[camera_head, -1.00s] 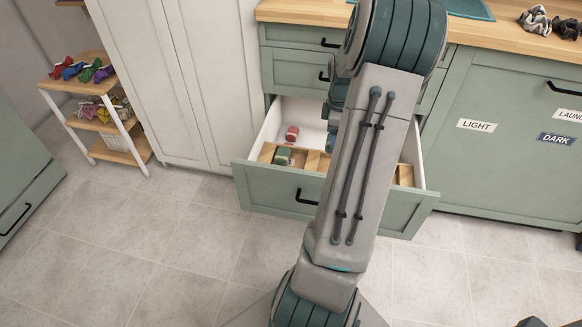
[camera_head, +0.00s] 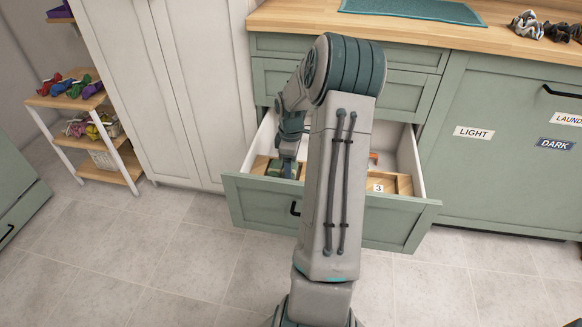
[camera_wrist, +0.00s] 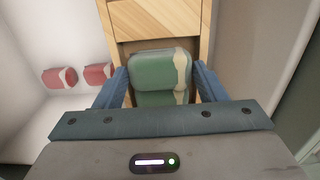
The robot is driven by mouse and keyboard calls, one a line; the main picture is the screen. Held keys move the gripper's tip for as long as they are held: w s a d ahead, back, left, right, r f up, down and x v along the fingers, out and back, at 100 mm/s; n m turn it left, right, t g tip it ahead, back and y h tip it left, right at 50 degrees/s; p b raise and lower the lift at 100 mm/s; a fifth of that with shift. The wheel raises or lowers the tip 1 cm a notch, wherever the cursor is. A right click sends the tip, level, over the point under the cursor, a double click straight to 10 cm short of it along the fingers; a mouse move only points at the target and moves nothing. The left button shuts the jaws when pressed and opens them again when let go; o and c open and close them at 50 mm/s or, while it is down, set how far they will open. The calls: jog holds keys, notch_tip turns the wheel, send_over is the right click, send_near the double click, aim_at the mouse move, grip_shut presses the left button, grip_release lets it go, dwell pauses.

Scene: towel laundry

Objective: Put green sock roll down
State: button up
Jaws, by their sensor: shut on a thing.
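My gripper (camera_wrist: 161,82) is shut on the green sock roll (camera_wrist: 158,99), which has a cream stripe. More green with the same stripe (camera_wrist: 153,64) lies just beyond it in the wrist view. I cannot tell whether this is a second roll or part of the same one. Both are over a narrow wooden compartment in the open drawer (camera_head: 330,215). In the head view my gripper (camera_head: 286,168) is low at the drawer's left side, beside green cloth (camera_head: 273,167). Whether the held roll touches the compartment floor is hidden.
Two red rolls with pale ends (camera_wrist: 59,78) lie on the white drawer floor left of the compartment. Wooden dividers (camera_wrist: 155,20) frame it. A label "3" (camera_head: 378,188) marks a compartment farther right. The countertop (camera_head: 290,17) overhangs behind; a shelf rack (camera_head: 90,125) stands left.

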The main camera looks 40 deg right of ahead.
jog(key=shift+f, duration=0.35)
